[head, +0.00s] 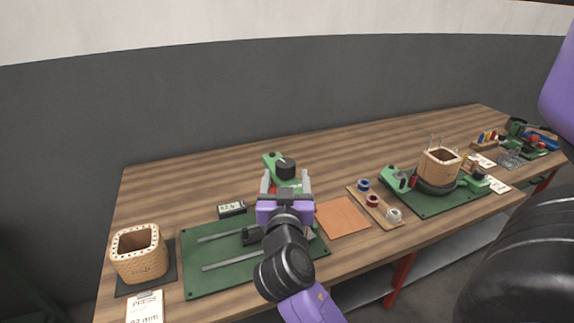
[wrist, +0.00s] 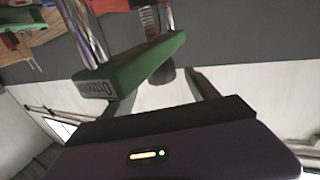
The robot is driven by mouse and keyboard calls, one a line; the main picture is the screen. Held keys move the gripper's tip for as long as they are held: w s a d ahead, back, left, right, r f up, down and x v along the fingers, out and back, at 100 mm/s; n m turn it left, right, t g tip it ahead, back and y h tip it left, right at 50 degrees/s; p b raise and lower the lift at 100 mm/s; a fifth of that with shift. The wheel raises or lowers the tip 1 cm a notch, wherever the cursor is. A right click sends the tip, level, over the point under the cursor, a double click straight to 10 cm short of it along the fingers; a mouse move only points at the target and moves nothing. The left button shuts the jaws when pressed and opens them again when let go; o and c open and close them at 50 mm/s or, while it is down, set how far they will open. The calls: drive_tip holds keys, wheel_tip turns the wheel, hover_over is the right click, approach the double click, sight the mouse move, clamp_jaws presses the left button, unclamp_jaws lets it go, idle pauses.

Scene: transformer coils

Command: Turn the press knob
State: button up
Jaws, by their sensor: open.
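The black press knob (head: 286,168) sits on the green press head (head: 272,159) in the head view. In the wrist view the dark knob (wrist: 162,74) shows on one side of the green press block (wrist: 135,68), which has a lettered label and metal columns. My purple gripper (head: 287,180) is open and empty at the press, with its fingers pointing away from the robot. The knob appears between and just beyond the fingertips. In the wrist view it also lies between the fingers. I cannot tell whether either finger touches it. The gripper hides the lower press.
The press's green base plate (head: 215,274) carries metal rails. A small display (head: 231,209) and a wooden coil box (head: 139,257) are to the left. An orange mat (head: 342,217), a spool tray (head: 382,214) and a second green station (head: 435,204) are to the right. Wood behind the press is clear.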

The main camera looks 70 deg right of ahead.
sight(283, 172)
drive_tip(key=shift+p+x, duration=0.55)
drive_tip(key=shift+x, duration=1.8)
drive_tip(key=c, duration=1.4)
drive_tip(key=shift+o, duration=0.2)
drive_tip(key=m+g+b, duration=0.1)
drive_tip(key=b, duration=0.2)
drive_tip(key=shift+w+f, duration=0.15)
drive_tip(key=shift+f, duration=0.1)
drive_tip(key=shift+r+m+g+h+b, duration=0.15)
drive_tip(key=shift+m+g+h+b, duration=0.3)
drive_tip(key=shift+g+b, duration=0.5)
drive_tip(key=shift+r, duration=0.1)
